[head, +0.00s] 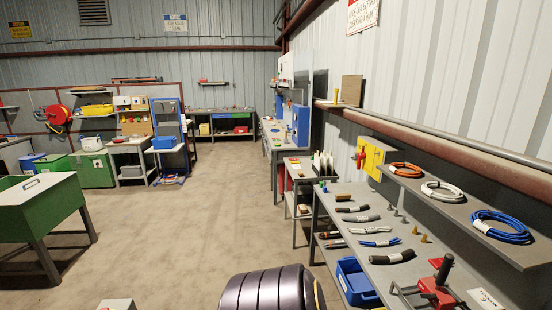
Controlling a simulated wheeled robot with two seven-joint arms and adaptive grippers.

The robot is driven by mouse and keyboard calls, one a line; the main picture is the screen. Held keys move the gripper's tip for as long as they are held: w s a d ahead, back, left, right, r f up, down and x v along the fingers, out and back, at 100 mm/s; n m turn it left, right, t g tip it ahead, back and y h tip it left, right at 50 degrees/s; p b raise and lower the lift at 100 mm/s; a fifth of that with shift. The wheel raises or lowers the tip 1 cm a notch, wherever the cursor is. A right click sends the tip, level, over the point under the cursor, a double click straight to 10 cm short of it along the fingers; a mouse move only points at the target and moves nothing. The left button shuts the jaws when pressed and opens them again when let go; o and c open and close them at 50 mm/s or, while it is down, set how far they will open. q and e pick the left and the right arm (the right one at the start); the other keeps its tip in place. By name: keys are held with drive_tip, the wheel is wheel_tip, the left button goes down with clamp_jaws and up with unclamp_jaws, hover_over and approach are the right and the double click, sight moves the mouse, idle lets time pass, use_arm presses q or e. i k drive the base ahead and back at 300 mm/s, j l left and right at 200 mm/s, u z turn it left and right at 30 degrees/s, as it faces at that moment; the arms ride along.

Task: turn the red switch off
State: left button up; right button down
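A yellow box (379,157) is fixed to the right-hand wall just above the back part of the long grey workbench. A red handle (361,158) sticks out from its left side; it looks like the red switch. It is small here, and I cannot tell its exact setting. A red device (437,291) with a black-topped lever stands at the near right end of the bench. Neither of my grippers shows in the head view.
The grey workbench (345,189) runs along the right wall with several cable pieces. A shelf (455,208) above it holds orange, white and blue cable coils. A green table (40,205) stands left. The middle floor is clear.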

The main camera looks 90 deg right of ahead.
sight(362, 155)
drive_tip(key=l+z, duration=0.1)
drive_tip(key=z, duration=3.45)
